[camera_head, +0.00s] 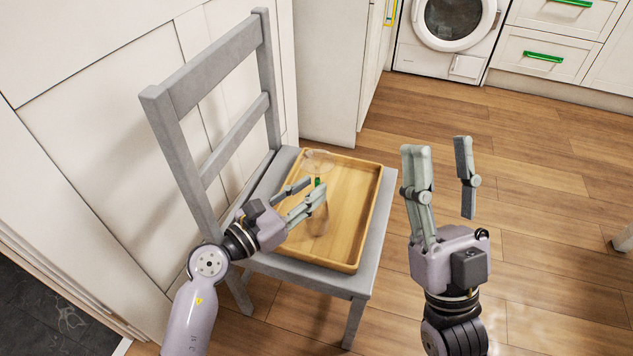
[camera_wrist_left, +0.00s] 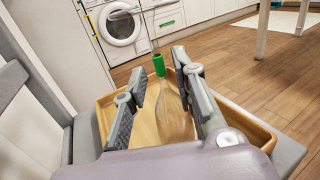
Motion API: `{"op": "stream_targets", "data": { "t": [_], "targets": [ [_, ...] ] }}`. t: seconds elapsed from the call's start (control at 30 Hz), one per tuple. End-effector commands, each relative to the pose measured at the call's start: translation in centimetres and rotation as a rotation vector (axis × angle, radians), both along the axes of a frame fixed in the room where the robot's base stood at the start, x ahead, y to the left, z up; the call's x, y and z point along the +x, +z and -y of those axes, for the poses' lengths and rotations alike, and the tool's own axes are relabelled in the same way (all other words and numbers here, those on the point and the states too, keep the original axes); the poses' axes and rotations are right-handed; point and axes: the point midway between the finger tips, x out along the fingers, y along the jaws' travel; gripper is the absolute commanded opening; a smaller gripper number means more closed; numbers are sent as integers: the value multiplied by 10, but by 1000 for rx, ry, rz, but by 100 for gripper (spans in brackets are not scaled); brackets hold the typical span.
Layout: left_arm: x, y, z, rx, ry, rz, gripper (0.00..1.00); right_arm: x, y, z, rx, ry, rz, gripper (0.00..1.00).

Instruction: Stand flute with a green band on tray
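The flute is clear glass with a green band (camera_head: 317,182). It seems to stand upside down on the wooden tray (camera_head: 369,215), with a faint disc-like foot at the top and the bowl below. The tray lies on the grey chair's seat. My left gripper (camera_head: 314,187) is open over the tray, with its fingers on either side of the glass. In the left wrist view the green band (camera_wrist_left: 158,65) shows between and beyond the fingers, with the faint bowl below it. Any finger contact is hard to tell. My right gripper (camera_head: 440,148) is open and empty, right of the chair.
The grey chair (camera_head: 215,63) has its backrest on the left, close to the white panelled wall. A white cabinet stands behind it. A dryer (camera_head: 447,38) and drawers with green handles are at the back. The wooden floor to the right is mostly clear.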

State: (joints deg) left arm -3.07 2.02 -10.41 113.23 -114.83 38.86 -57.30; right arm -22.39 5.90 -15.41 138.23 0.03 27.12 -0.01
Motion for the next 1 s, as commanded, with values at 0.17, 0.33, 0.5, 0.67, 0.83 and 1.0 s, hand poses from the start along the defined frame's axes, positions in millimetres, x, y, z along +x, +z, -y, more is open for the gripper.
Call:
{"op": "stream_targets", "data": {
  "t": [0.17,0.33,0.5,0.67,0.83,1.0],
  "targets": [
    [-30,-1,-30,6,1,-3,26,14,-9,-2,-29,-6,-95,40],
    [-51,-1,-52,4,0,-1,26,18,-13,-3,-38,-7,-119,40],
    [-63,0,-63,-4,0,-2,26,17,-12,-3,-36,-6,-115,40],
    [-74,23,-56,-184,-32,-64,26,17,-12,-3,-36,-6,-114,40],
    [-96,83,-46,-706,-155,-282,26,17,-12,-3,-36,-7,-113,40],
    [-117,144,-57,-1291,-368,-583,26,17,-12,-3,-36,-7,-113,40]
  ]
}}
